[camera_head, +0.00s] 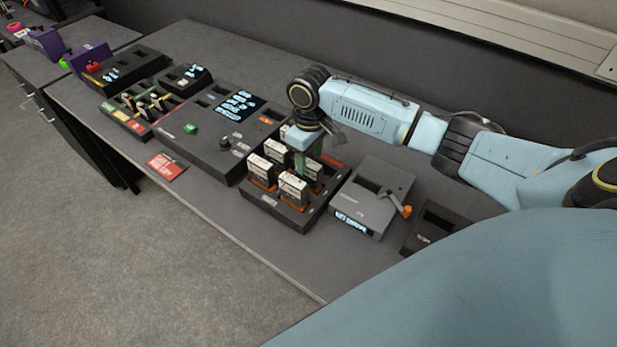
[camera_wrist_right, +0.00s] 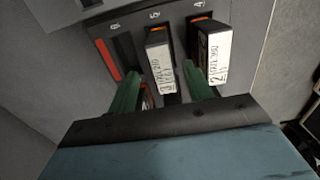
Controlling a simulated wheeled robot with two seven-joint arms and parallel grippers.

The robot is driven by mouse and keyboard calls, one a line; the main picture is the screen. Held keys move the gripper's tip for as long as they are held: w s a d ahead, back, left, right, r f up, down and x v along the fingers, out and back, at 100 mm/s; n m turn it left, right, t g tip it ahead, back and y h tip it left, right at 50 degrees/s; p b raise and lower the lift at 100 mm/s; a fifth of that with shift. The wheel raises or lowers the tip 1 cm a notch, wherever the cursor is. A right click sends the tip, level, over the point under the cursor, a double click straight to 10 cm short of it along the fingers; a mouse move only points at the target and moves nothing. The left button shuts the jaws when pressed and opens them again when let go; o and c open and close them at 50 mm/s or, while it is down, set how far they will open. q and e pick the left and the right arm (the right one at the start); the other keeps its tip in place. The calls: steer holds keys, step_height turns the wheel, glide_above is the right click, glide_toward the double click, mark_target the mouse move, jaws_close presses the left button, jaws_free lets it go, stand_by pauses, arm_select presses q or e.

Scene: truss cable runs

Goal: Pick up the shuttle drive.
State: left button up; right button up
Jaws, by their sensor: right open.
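Several drives with white labels stand upright in a dark rack (camera_head: 307,222) near the middle of the table. I cannot tell from the small labels which one is the shuttle drive. My right gripper (camera_head: 308,157) points down over the back part of the rack, partly hiding it. In the right wrist view, its two green fingers (camera_wrist_right: 160,70) are apart, with a drive marked 3 (camera_wrist_right: 158,54) between them in the picture; contact cannot be told. A drive marked 2 (camera_wrist_right: 212,55) stands to the right of them. My left gripper is not in view.
A grey box with an orange-tipped lever (camera_head: 362,208) stands right of the rack. A large dark control panel (camera_head: 205,150) stands left of it. A red card (camera_head: 166,166) lies near the table's front edge. The table strip before the rack is clear.

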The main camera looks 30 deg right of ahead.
mark_target(309, 175)
steer(key=shift+w+f, duration=0.1)
steer(key=shift+f, duration=0.55)
steer(key=f, duration=0.4)
steer(key=shift+s+a+f, duration=0.2)
steer(key=shift+s+f, duration=0.1)
steer(key=shift+f, duration=0.4)
steer(key=shift+c, duration=0.9)
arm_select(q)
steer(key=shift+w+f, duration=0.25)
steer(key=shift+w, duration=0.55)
arm_select(e)
jaws_close()
